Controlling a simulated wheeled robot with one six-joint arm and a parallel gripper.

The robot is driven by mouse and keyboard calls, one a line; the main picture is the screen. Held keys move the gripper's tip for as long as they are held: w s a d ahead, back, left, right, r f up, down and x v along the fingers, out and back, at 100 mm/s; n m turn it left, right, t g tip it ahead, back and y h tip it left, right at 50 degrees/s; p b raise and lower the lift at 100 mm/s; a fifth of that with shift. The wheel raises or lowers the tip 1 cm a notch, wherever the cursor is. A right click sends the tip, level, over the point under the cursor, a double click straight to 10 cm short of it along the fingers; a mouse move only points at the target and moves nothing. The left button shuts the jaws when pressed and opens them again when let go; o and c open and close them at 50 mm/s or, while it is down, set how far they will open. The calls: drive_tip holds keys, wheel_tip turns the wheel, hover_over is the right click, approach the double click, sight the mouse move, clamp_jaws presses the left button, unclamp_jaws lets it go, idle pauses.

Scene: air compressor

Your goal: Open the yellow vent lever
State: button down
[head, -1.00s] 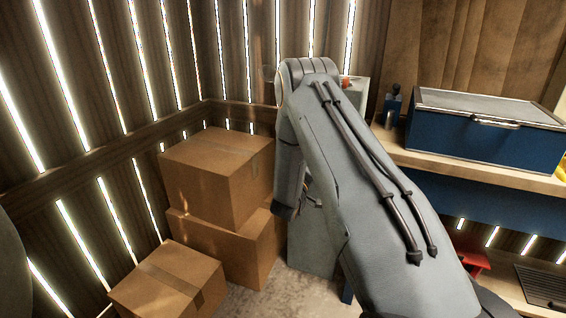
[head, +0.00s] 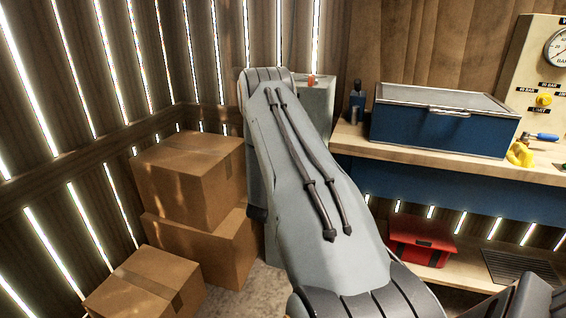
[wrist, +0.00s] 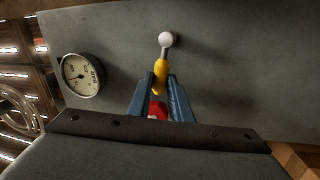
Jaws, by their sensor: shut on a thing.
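In the wrist view the yellow vent lever (wrist: 160,74) stands out from a grey panel (wrist: 230,65), with a white ball (wrist: 166,39) just beyond it. My gripper (wrist: 162,83) has its two blue fingers on either side of the yellow lever and is shut on it. A red part (wrist: 157,109) shows between the fingers, lower down. A dark bar hides what lies below. In the head view my own arm hides the gripper and the lever.
A round gauge (wrist: 81,75) is left of the lever. In the head view cardboard boxes (head: 190,180) stand left of my arm. A workbench (head: 480,168) on the right bears a blue chest (head: 440,130). A red toolbox (head: 421,243) sits below.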

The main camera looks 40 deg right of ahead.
drive_tip(key=c, duration=1.6)
unclamp_jaws()
drive_tip(key=v, duration=0.7)
drive_tip(key=shift+s+a+f, duration=0.1)
drive_tip(key=shift+s+a, duration=0.1)
drive_tip(key=shift+a, duration=0.1)
drive_tip(key=shift+w, duration=0.1)
